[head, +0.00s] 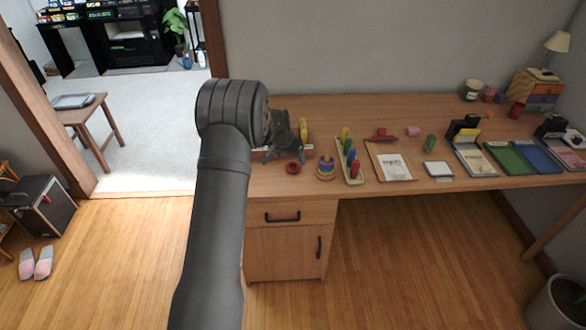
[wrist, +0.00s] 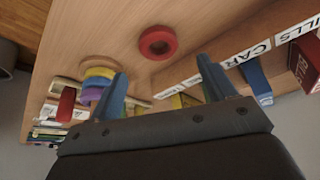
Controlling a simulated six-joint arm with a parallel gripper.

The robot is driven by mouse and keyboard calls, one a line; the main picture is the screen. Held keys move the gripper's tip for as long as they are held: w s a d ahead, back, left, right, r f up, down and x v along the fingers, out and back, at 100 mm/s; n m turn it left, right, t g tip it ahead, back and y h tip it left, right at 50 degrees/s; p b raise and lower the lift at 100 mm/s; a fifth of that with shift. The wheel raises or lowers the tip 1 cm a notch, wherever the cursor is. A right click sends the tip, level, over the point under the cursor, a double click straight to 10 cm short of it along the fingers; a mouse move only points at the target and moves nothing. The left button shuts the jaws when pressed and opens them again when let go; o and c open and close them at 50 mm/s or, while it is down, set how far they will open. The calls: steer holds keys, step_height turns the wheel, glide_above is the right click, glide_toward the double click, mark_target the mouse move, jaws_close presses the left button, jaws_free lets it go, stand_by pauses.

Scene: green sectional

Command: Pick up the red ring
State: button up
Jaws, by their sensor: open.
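The red ring (head: 293,168) lies flat on the wooden desk (head: 350,107), near its front edge, left of a stacking toy. In the wrist view the red ring (wrist: 158,43) lies on bare desk, beyond the fingertips and between their lines. My gripper (head: 285,156) hangs over the left end of the desk, just behind the ring. In the wrist view my gripper (wrist: 160,75) has its two blue fingers spread wide with nothing between them. The ring is apart from both fingers.
A ring stacker (head: 325,170) in purple and yellow stands just right of the ring. Beyond it are a peg board (head: 349,172) and a clipboard (head: 394,168). In the wrist view, lettered strips (wrist: 244,55) and a red box (wrist: 306,62) lie right of the ring.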

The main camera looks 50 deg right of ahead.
mark_target(292, 164)
steer(key=shift+x, duration=3.05)
steer(key=shift+a, duration=0.1)
steer(key=c, duration=1)
